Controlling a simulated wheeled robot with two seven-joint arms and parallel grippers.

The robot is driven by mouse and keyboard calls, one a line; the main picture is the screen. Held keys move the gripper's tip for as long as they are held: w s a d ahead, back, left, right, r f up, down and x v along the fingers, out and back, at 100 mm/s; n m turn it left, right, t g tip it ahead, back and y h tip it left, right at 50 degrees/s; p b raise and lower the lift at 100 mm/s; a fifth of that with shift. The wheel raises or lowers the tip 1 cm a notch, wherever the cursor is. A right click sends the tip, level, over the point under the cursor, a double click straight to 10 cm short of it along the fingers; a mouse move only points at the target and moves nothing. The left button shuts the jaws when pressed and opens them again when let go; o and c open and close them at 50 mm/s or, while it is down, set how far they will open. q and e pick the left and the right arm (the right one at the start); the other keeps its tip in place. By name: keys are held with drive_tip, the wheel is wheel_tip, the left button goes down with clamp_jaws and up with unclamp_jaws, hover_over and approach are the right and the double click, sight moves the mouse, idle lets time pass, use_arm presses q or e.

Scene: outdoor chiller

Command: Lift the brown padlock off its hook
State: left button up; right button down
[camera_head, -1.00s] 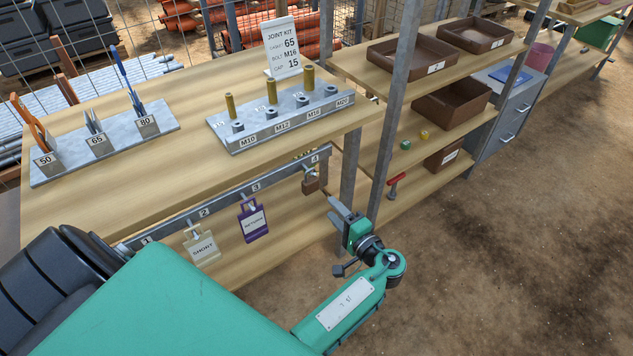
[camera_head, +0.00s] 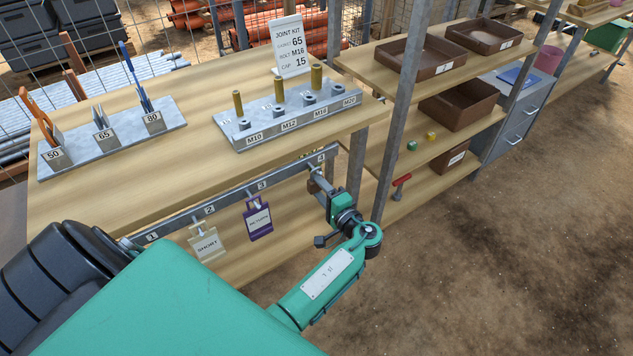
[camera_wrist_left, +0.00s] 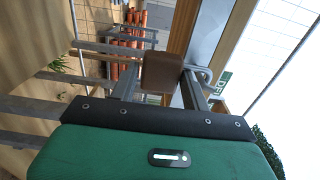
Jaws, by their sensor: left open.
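The brown padlock (camera_wrist_left: 162,72) shows in the left wrist view between the two fingers of my left gripper (camera_wrist_left: 160,90). Its silver shackle (camera_wrist_left: 206,73) shows at its right. In the head view my left gripper (camera_head: 322,187) is at the hook rail (camera_head: 228,197), near the hook marked 4, and mostly hides the padlock (camera_head: 313,186). The left gripper is open, with its fingers on both sides of the padlock body. I cannot tell whether they touch it. The padlock seems to hang on its hook. My right gripper is not in view.
A beige SHORT tag (camera_head: 206,243) and a purple tag (camera_head: 258,221) hang on the same rail, left of my gripper. The wooden bench top (camera_head: 180,170) is above the rail. A grey shelf post (camera_head: 400,110) stands close to the right. Open dirt ground lies at the lower right.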

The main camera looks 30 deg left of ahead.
use_arm(q)
clamp_jaws()
drive_tip(key=s+d+r+p, duration=0.1)
drive_tip(key=s+d, duration=0.1)
drive_tip(key=d, duration=0.3)
drive_tip(key=shift+s+d+r, duration=0.15)
drive_tip(key=shift+d+r, duration=0.15)
drive_tip(key=shift+r, duration=0.05)
idle(1.1)
drive_tip(key=shift+c, duration=2)
unclamp_jaws()
clamp_jaws()
drive_tip(key=shift+a, duration=0.1)
